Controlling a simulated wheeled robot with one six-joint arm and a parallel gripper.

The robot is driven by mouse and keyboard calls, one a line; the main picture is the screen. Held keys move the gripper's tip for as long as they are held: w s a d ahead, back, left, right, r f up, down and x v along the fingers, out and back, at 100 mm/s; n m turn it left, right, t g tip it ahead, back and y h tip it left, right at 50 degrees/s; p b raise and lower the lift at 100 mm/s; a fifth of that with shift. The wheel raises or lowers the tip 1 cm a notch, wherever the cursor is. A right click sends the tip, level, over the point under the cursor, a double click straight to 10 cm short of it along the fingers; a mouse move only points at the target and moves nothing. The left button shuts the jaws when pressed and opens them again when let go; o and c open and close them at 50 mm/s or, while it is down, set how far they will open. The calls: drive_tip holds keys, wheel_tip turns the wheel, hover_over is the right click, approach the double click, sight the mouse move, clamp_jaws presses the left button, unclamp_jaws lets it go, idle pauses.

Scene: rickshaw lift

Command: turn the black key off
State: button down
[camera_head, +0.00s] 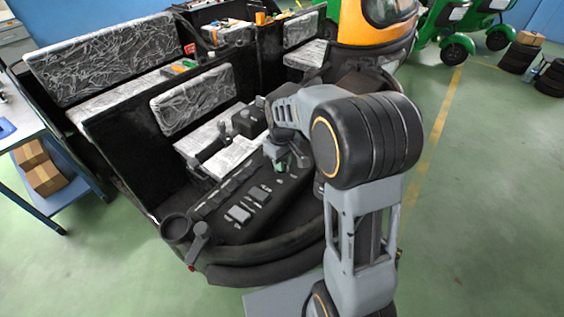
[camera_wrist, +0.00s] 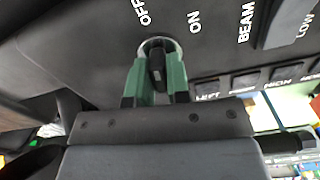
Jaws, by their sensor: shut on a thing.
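The black key (camera_wrist: 156,66) shows in the wrist view between the two green fingers of my gripper (camera_wrist: 157,73). The fingers are shut on it, one on each side. The key sits in a round silver ring (camera_wrist: 158,44) on the dark dashboard panel (camera_wrist: 90,50). White "OFF" and "ON" labels (camera_wrist: 195,22) stand above the ring, OFF to the upper left and ON to the upper right. In the head view my gripper (camera_head: 283,160) is at the dashboard. The key is hidden there behind my gripper and arm.
To the right in the wrist view are a "BEAM/LOW" rocker switch (camera_wrist: 284,22) and a row of smaller switches (camera_wrist: 245,81). In the head view, the dashboard switches (camera_head: 240,213) lie in front of the plastic-covered seats (camera_head: 195,98). A blue-framed table (camera_head: 30,130) stands at left.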

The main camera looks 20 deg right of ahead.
drive_tip(key=shift+n, duration=1)
drive_tip(key=c, duration=1.1)
unclamp_jaws()
wheel_tip(320, 180, up, 14)
drive_tip(key=shift+f+b, duration=0.1)
drive_tip(key=shift+b, duration=0.5)
drive_tip(key=s+f+m+t, duration=0.1)
drive_tip(key=s+f+m, duration=0.1)
drive_tip(key=s, duration=0.3)
drive_tip(key=s+f+m+t, duration=0.1)
drive_tip(key=s+f+m, duration=0.1)
drive_tip(key=s, duration=0.4)
drive_tip(key=s+f+m+t, duration=0.2)
drive_tip(key=s+m, duration=0.1)
drive_tip(key=s, duration=0.3)
drive_tip(key=shift+d, duration=0.1)
